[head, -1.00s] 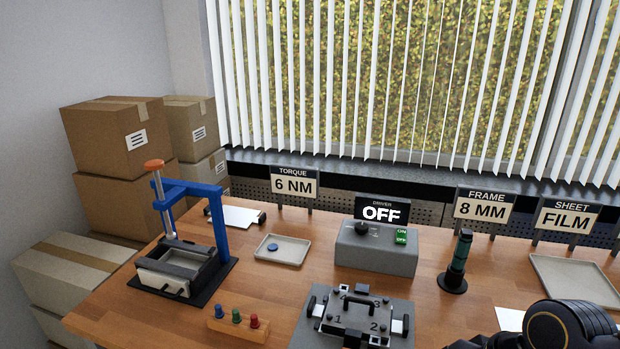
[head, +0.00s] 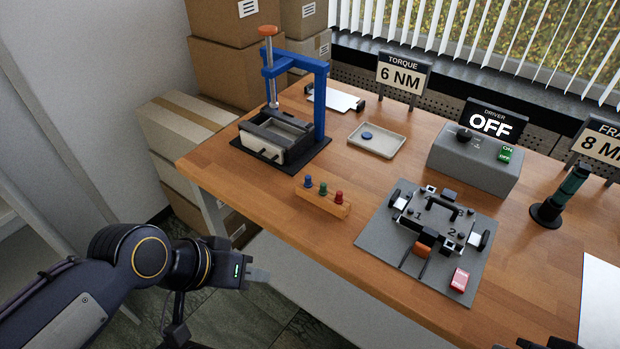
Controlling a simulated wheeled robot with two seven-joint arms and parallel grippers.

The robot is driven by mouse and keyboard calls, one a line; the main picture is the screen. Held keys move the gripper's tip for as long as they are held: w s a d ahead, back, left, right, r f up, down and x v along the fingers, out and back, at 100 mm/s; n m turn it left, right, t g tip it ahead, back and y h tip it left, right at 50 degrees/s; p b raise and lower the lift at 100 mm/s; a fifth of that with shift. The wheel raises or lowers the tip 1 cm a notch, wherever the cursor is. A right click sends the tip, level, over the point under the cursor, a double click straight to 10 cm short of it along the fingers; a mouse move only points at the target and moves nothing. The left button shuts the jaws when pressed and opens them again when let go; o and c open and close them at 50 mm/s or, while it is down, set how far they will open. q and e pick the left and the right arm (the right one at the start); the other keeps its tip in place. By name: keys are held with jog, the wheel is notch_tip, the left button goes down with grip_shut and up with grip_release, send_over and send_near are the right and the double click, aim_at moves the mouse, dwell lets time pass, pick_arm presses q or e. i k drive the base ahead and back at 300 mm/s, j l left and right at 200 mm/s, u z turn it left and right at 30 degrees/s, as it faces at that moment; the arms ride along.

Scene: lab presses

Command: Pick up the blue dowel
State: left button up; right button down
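The blue dowel (head: 308,181) stands upright at the left end of a small wooden block (head: 322,200), beside a green dowel (head: 323,189) and a red dowel (head: 339,197). The block lies near the table's front edge. My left gripper (head: 262,274) is off the table's front edge, below and left of the block, apart from the dowel. Its grey fingers are seen from the side, so their gap is unclear. Only a dark sliver of what seems to be my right arm shows at the bottom right edge.
A blue-framed press (head: 320,95) stands behind the block. A grey fixture plate (head: 375,225) with clamps and a red box (head: 459,280) lies to the right. Behind are a shallow tray (head: 388,148) and a driver box (head: 470,165). Bare wood surrounds the block.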

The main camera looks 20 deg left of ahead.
aim_at(308, 183)
jog(key=i+j+z, duration=0.15)
jog(key=j+z, duration=0.15)
jog(key=j, duration=0.55)
jog(key=j+z, duration=0.25)
jog(key=j, duration=0.65)
jog(key=z, duration=1)
jog(key=u, duration=0.4)
jog(key=k+u, duration=0.1)
jog(key=u, duration=0.75)
jog(key=k+u, duration=0.15)
jog(key=u, duration=0.65)
jog(key=k, duration=0.05)
